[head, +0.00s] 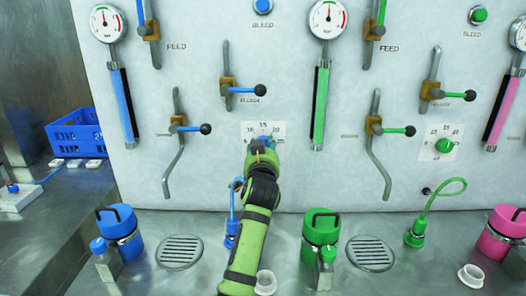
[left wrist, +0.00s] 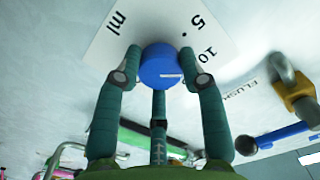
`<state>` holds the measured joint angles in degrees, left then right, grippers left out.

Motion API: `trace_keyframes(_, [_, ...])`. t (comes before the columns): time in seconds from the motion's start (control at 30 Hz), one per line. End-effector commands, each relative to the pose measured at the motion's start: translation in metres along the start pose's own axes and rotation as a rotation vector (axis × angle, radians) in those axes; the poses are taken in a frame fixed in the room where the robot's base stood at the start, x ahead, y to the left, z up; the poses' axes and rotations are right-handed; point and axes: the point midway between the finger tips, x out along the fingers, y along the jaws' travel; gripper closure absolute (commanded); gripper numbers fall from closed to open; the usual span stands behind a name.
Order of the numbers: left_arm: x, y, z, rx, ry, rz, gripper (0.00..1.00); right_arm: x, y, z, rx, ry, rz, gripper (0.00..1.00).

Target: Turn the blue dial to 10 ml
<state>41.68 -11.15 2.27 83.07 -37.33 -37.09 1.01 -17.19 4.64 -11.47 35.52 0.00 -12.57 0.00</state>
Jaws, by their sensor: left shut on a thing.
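The blue dial (left wrist: 162,66) sits on a white scale plate (left wrist: 125,40) on the wall panel. My right gripper is not in view.
A blue-handled flush valve (head: 245,90) is above the dial. A green dial (head: 445,145) is further right. Blue (head: 120,232) and green (head: 320,228) canisters stand on the steel counter, with drain grates (head: 180,252) between. A blue hose (head: 232,215) hangs beside my arm.

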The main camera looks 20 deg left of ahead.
Motion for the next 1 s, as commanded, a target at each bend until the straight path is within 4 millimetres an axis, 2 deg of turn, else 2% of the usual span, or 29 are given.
trace_keyframes(0.53, [0.0001,0.0010,0.0033,-0.030,-0.008,0.002,0.92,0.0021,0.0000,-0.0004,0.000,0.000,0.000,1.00])
trace_keyframes(0.57, [0.0001,0.0010,0.0034,-0.030,-0.008,0.002,0.56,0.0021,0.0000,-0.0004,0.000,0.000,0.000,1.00])
trace_keyframes(0.6, [0.0001,0.0010,0.0034,-0.030,-0.008,0.002,0.40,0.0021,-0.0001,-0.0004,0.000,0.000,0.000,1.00])
trace_keyframes(0.63, [0.0001,0.0009,0.0033,-0.030,-0.008,0.002,0.36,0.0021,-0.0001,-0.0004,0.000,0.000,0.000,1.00])
trace_keyframes(1.0, [0.0001,-0.0009,-0.0026,-0.030,-0.002,0.000,0.36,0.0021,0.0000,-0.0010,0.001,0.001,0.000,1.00])
